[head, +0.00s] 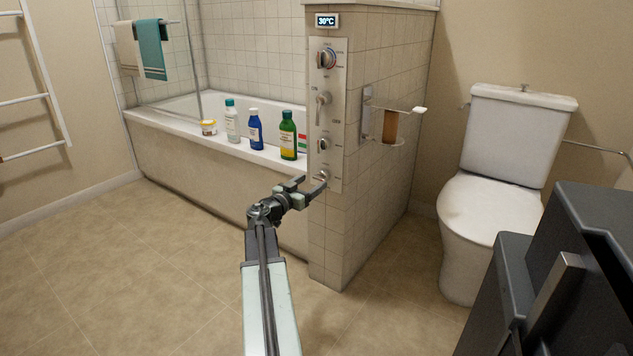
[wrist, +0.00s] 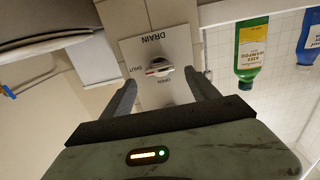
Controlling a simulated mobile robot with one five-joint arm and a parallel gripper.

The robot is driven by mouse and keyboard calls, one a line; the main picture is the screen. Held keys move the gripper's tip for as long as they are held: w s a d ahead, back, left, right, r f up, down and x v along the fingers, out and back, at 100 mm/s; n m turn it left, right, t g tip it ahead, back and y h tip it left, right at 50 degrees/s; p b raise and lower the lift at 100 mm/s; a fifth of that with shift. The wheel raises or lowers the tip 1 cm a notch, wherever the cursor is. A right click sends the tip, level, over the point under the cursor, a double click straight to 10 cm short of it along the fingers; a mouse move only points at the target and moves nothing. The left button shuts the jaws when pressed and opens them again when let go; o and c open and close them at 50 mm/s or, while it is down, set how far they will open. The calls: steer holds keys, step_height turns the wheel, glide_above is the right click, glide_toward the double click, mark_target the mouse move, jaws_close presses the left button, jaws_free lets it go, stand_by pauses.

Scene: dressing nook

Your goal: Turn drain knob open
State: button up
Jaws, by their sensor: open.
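The drain knob (wrist: 159,67) is a small light knob with a red mark, on a plate lettered DRAIN, SHUT and OPEN, upside down in the wrist view. Its bar lies roughly crosswise, the red mark towards the SHUT side. In the head view the drain knob (head: 323,174) is the lowest control on the grey panel (head: 334,95). My gripper (head: 316,184) is open and empty in front of it. In the wrist view the fingers of my gripper (wrist: 160,80) stand apart, one on each side of the knob; contact cannot be told.
Above are other panel controls (head: 326,58) and a 30°C display (head: 326,20). A green bottle (head: 288,136), blue bottle (head: 255,130) and clear bottle (head: 232,121) stand on the tub rim (head: 180,128). A holder (head: 392,112) juts right; a toilet (head: 490,210) stands beyond. Floor at left is clear.

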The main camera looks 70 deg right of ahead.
mark_target(317, 179)
steer(key=x, duration=0.4)
steer(key=shift+d, duration=0.1)
steer(key=c, duration=1.4)
steer(key=shift+o, duration=0.2)
steer(key=shift+n, duration=0.4)
steer(key=n, duration=0.4)
steer(key=shift+w, duration=0.1)
steer(key=n, duration=0.4)
steer(key=shift+f, duration=0.1)
steer(key=n, duration=0.5)
steer(key=shift+w+f, duration=0.1)
steer(key=shift+f+n, duration=0.1)
steer(key=shift+n, duration=1.9)
